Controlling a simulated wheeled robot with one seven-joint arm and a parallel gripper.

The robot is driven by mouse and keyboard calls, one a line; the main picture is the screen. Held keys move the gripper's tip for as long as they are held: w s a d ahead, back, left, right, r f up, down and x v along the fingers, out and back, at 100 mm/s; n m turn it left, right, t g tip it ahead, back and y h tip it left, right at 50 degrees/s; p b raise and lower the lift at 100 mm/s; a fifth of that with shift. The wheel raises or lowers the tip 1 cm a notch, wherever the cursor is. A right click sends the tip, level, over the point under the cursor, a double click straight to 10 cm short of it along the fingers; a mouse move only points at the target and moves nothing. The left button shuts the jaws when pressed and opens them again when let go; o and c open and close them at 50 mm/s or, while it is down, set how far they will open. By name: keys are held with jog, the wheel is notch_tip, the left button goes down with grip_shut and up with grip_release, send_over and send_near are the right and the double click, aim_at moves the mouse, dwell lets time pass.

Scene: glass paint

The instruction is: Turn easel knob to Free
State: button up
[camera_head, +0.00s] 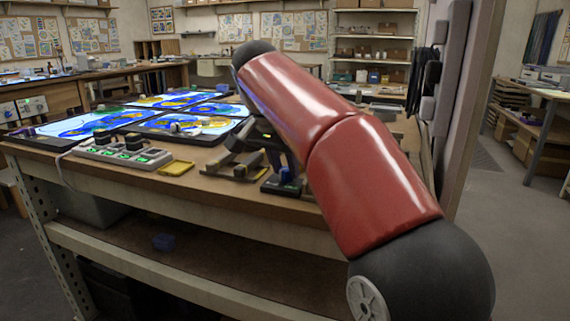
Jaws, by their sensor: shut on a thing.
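A dark easel stand (236,164) with angled supports sits near the front edge of the workbench, just left of my arm. A small black block with a blue part (284,181) stands at its right; this looks like the easel knob on its base, but its marking is too small to read. My gripper (290,163) is mostly hidden behind my red arm. The little that shows reaches down to the blue part and appears shut on it. The fingertips and the knob's exact angle cannot be made out.
Lit glass panels (190,122) painted blue and yellow lie behind on the workbench (120,170). A grey control box (122,151) with black knobs and green lights and a yellow tray (176,168) stand left of the easel.

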jog(key=shift+m, duration=0.3)
jog(key=o, duration=1)
jog(key=shift+v, duration=3.9)
jog(key=shift+w+a, duration=0.1)
